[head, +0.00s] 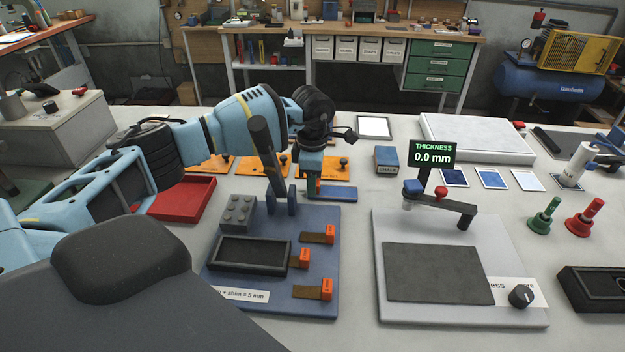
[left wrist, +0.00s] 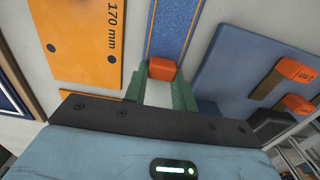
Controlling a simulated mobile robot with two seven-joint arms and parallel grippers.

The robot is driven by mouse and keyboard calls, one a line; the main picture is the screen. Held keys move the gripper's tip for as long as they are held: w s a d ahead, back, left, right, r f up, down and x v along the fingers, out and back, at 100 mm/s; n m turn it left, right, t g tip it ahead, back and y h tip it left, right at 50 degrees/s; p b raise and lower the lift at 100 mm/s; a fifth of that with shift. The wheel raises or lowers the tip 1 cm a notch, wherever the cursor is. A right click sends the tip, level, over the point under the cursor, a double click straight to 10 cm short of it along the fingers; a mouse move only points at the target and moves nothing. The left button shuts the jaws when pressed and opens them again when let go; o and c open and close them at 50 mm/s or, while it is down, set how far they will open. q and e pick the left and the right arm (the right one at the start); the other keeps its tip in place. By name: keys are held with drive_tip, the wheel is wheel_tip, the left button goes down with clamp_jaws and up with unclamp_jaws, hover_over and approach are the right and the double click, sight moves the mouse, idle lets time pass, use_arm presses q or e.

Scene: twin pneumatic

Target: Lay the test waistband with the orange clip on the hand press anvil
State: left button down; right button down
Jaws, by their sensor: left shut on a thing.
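My left gripper (head: 314,186) has its green fingers closed on an orange clip (left wrist: 162,70) at the near end of a blue strip, the test waistband (left wrist: 170,28). In the head view the waistband (head: 340,194) shows as a flat blue strip behind the blue board; I cannot tell if it touches the table. A dark lever (head: 264,142) with a blue forked frame (head: 285,200) stands on the blue board (head: 315,217) and looks like the hand press. A black recessed block (head: 250,255) lies in front of it; I cannot tell which part is the anvil. My right gripper is out of view.
Several orange-tabbed shims (head: 327,235) and a grey studded block (head: 236,211) are on the blue board. Orange plates (head: 250,166) lie behind it, a red tray (head: 183,200) left. A thickness gauge (head: 436,152) stands on a pale board (head: 450,315) to the right.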

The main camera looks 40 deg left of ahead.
use_arm(q)
drive_tip(key=c, duration=1.1)
unclamp_jaws()
drive_tip(key=shift+f, duration=0.15)
drive_tip(key=shift+c, duration=0.2)
